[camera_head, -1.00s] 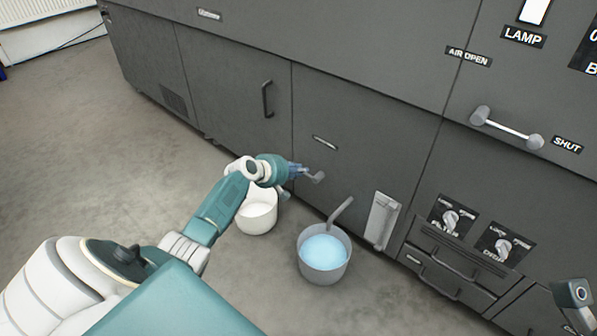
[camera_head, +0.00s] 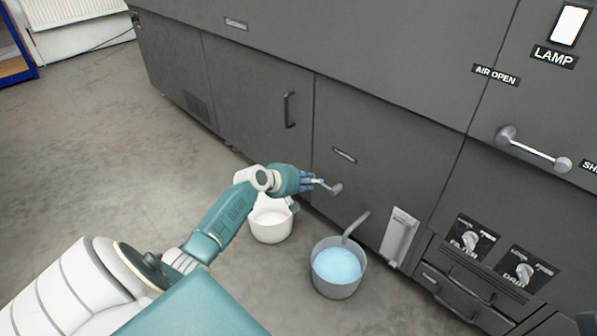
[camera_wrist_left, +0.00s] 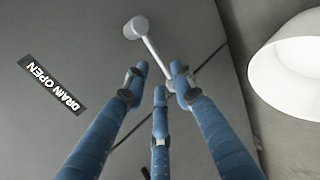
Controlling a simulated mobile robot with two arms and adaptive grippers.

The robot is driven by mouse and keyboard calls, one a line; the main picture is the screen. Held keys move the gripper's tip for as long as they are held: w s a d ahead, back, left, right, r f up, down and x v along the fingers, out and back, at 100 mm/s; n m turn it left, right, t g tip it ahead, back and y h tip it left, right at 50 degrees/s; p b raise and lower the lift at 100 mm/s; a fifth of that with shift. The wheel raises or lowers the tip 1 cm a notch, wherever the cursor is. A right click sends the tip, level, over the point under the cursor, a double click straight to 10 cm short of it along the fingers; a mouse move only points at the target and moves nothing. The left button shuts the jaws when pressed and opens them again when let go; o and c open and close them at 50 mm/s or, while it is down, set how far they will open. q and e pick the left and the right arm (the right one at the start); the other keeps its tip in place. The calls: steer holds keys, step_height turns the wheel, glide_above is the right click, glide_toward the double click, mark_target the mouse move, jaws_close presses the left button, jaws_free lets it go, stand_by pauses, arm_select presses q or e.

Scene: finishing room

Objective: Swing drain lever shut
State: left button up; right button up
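The drain lever (camera_head: 336,188) sticks out from the grey cabinet front above the floor, a round hub with a thin rod. In the left wrist view its hub (camera_wrist_left: 136,27) is at the top and the rod runs down towards my fingers. My left gripper (camera_head: 308,183) is at the rod's free end. In the left wrist view its blue fingers (camera_wrist_left: 159,75) stand apart, with the rod's end among the tips; contact is unclear. The "DRAIN OPEN" label (camera_wrist_left: 52,85) lies left of the lever. My right gripper is not in view.
A white bucket (camera_head: 270,231) stands on the floor below my left wrist. A grey bucket of blue liquid (camera_head: 338,284) stands to its right under a spout (camera_head: 355,225). Another lever (camera_head: 533,150) is higher on the cabinet. Open floor lies left.

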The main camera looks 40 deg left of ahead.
arm_select(q)
steer(key=v, duration=0.8)
steer(key=shift+s+r, duration=0.2)
steer(key=shift+s, duration=0.05)
